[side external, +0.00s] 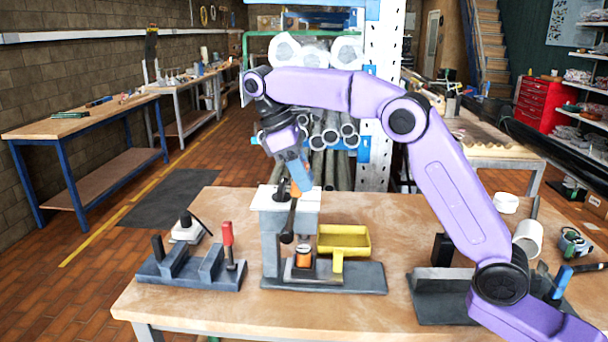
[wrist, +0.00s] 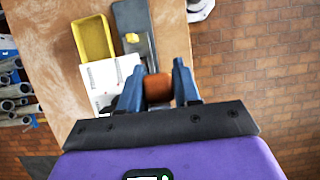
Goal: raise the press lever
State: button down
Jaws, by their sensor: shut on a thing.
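The press (side external: 270,240) is a grey column with a white top on a dark base plate, on the wooden table. Its dark lever (side external: 291,220) stands steeply upright at the column's front, with a round dark hub at its lower end and an orange grip at its top. My gripper (side external: 298,180) reaches down from above, its blue fingers shut on the orange grip. In the wrist view the orange grip (wrist: 158,88) sits between both fingertips, beside the white press top (wrist: 108,80). An orange-and-black part (side external: 304,259) stands under the press; the fingers partly hide the grip.
A yellow tray (side external: 345,238) stands right of the press column. A dark fixture (side external: 190,268) with a red-handled piece lies to the left, another dark base (side external: 440,300) to the right. My arm arches over the table's right side. The table front is clear.

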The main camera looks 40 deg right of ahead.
jog(key=c, duration=0.9)
grip_release()
jog(key=shift+s, duration=0.1)
